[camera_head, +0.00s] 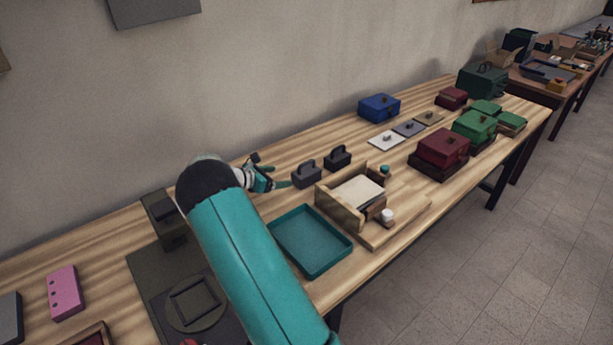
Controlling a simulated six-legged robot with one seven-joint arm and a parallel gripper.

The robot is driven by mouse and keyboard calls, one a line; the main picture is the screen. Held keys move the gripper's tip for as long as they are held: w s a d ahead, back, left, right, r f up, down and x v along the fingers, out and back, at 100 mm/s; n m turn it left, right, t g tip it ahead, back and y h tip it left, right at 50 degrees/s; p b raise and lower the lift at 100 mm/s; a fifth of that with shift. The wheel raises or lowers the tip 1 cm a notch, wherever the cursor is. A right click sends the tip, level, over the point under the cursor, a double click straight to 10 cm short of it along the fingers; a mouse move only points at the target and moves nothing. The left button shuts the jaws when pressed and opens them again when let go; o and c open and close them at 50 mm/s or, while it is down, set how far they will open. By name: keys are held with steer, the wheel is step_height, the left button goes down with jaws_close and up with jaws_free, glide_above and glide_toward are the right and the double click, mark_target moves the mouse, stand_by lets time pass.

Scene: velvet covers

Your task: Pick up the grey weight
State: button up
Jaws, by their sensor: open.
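Two dark grey blocks with handles on top stand on the wooden table near its middle. The nearer grey weight (306,176) is just right of my gripper; the other, darker weight (338,158) stands behind it to the right. I cannot tell for sure which one the task names. My gripper (276,177) is open and empty, with its teal fingers pointing right towards the nearer weight. A small gap seems to lie between fingertips and weight. My teal arm hides part of the table in front.
A teal tray (311,243) lies in front of the weights. A wooden box (338,211) holding pale sheets stands right of it. Blue (379,107), red (443,148) and green (475,126) boxes stand farther right. The wall (250,75) runs behind the table.

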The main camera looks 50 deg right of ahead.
mark_target(296, 175)
steer(key=x, duration=0.8)
steer(key=shift+d, duration=0.2)
steer(key=x, duration=0.5)
steer(key=shift+s+d, duration=0.1)
steer(key=shift+s, duration=0.15)
steer(key=shift+c, duration=0.4)
jaws_close()
steer(key=shift+r, duration=0.2)
